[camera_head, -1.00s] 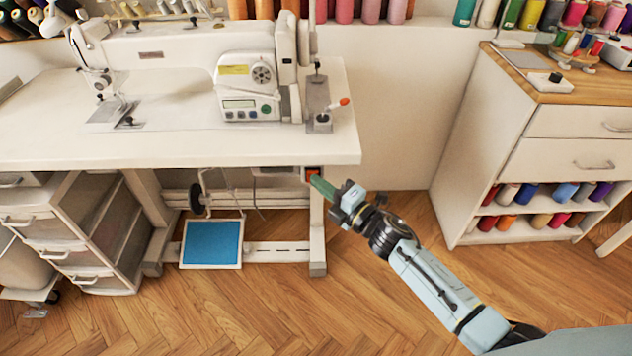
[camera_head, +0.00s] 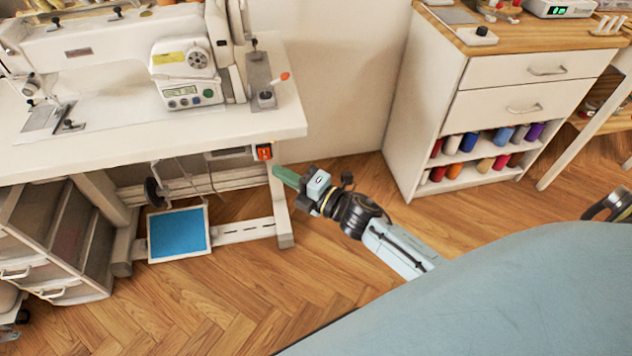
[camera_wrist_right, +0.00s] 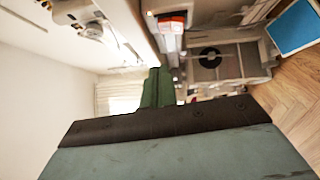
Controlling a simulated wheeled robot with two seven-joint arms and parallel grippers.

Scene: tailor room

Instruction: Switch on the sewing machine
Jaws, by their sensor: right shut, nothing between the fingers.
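The white sewing machine (camera_head: 130,55) stands on a white table (camera_head: 200,135) at the left of the head view. Its front panel has a small display that looks greenish. An orange-red switch (camera_head: 264,152) sits under the table's right front edge; it also shows in the right wrist view (camera_wrist_right: 172,20). My right gripper (camera_head: 277,171) has green fingers and is shut and empty. Its tips are just below and to the right of the switch, with a small gap in the picture. In the right wrist view its fingers (camera_wrist_right: 158,88) point ahead, below the switch.
A blue pedal (camera_head: 178,233) lies under the table, near the white table leg (camera_head: 281,205). A drawer unit (camera_head: 45,235) stands at the left. A white cabinet (camera_head: 425,110) with thread spools stands at the right. The wooden floor between is clear.

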